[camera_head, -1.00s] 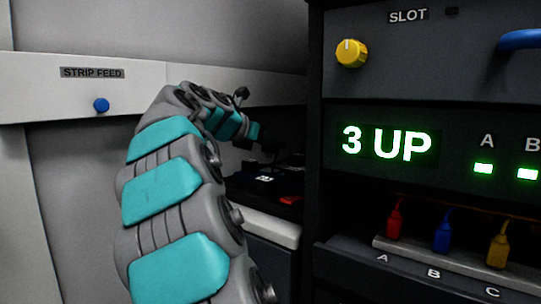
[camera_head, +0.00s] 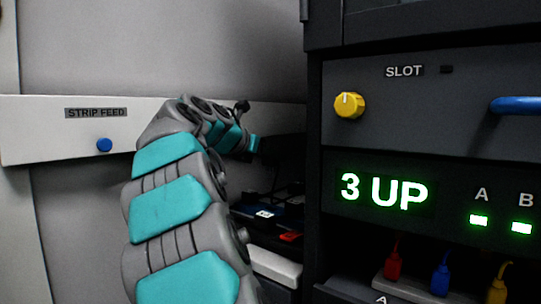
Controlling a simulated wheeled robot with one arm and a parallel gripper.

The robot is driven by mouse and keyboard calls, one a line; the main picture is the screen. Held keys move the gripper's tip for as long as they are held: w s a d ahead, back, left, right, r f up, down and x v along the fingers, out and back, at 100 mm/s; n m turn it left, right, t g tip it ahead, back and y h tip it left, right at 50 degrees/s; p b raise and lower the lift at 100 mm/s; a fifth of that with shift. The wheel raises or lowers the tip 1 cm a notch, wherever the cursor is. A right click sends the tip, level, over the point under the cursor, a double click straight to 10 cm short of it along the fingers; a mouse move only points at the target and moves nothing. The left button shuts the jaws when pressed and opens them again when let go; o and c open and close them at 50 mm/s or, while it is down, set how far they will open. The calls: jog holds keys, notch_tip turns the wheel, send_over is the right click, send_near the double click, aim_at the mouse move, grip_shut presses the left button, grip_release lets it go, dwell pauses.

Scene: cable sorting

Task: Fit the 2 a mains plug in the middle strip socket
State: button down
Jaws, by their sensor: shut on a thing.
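My gripper (camera_head: 262,150) is at the end of my grey and teal arm, in the dark recess left of the black panel. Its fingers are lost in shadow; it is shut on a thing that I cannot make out. No mains plug can be told apart. Below the gripper lies a dark surface with a small blue piece with a white label (camera_head: 264,213) and a red piece (camera_head: 290,237). I cannot tell whether these belong to the strip, and no middle socket can be made out.
The black panel (camera_head: 335,150) at right bears a yellow knob (camera_head: 349,105), a blue handle (camera_head: 515,105) and a green "3 UP" display (camera_head: 384,191). Red (camera_head: 393,262), blue (camera_head: 440,275) and yellow (camera_head: 498,286) plugs stand below it. A "STRIP FEED" rail (camera_head: 50,130) with a blue button (camera_head: 104,145) is at left.

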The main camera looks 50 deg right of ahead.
jog(key=shift+r+p, duration=1)
jog(key=shift+p, duration=0.45)
jog(key=shift+f, duration=0.1)
